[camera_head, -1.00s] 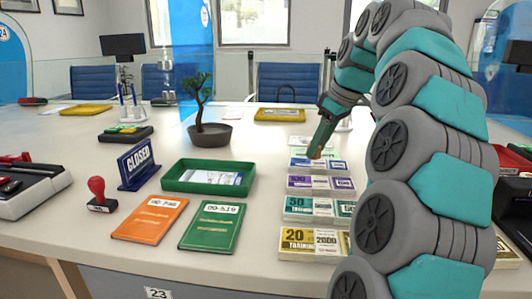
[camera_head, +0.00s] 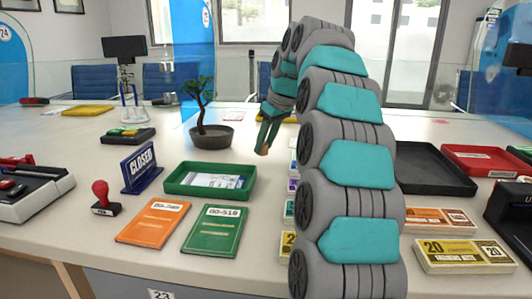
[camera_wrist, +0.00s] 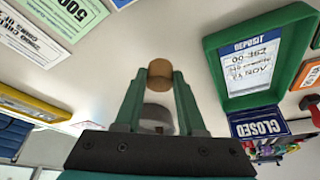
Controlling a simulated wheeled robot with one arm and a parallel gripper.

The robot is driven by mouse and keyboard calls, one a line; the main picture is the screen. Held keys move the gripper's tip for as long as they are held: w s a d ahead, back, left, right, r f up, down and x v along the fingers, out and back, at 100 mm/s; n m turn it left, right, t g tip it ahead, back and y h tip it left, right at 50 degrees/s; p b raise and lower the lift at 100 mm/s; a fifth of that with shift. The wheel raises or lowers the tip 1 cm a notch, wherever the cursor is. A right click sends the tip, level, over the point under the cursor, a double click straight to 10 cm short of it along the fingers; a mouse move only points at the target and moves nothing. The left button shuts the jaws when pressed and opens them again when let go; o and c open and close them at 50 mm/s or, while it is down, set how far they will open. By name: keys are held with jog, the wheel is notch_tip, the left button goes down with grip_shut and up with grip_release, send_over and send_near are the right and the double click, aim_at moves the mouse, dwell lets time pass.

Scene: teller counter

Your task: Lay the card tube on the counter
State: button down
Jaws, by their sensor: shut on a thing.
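The card tube (camera_wrist: 157,75) is a short brown cylinder held between the two green fingers of my gripper (camera_wrist: 158,90) in the wrist view. In the head view its brown end (camera_head: 263,151) shows at the tip of my gripper (camera_head: 266,143), just right of the green tray. My gripper is shut on it and points down over the counter (camera_head: 270,190). The tube appears above the counter; the exact gap cannot be told.
The green tray (camera_head: 168,186) with a slip in it is close on the left. A bonsai pot (camera_head: 211,137) stands behind it. Banknote bundles (camera_head: 289,208) lie partly hidden behind my arm. Bare counter shows between tray and bundles.

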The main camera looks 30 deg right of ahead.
aim_at(267, 151)
jog(key=shift+s+d+f, duration=0.1)
jog(key=shift+f, duration=1.5)
jog(key=shift+f, duration=0.15)
jog(key=c, duration=0.5)
grip_release()
jog(key=p+v, duration=0.2)
jog(key=v, duration=1)
jog(key=shift+d, duration=0.1)
